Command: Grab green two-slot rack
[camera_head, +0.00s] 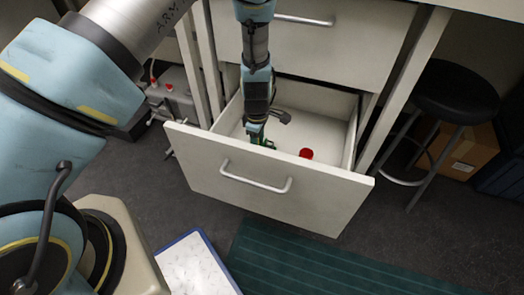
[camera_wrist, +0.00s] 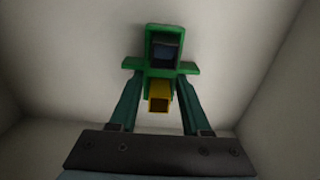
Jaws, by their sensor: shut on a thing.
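The green two-slot rack (camera_wrist: 162,38) is between the fingertips of my gripper (camera_wrist: 157,88) in the wrist view. One slot looks dark inside, and a yellow square part (camera_wrist: 159,96) sits at its near side. My gripper is shut on the rack, with one finger on each side. In the head view, my gripper (camera_head: 257,130) reaches down into the open drawer, and a little of the green rack (camera_head: 264,142) shows beneath it. Most of the rack is hidden there by the gripper. I cannot tell whether the rack touches the drawer floor.
The open drawer (camera_head: 262,188) has walls close around my gripper. A red round item (camera_head: 306,154) lies in the drawer to the right. A closed drawer (camera_head: 320,40) is above. A black stool (camera_head: 455,92) stands at the right, and a green mat (camera_head: 320,262) lies in front.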

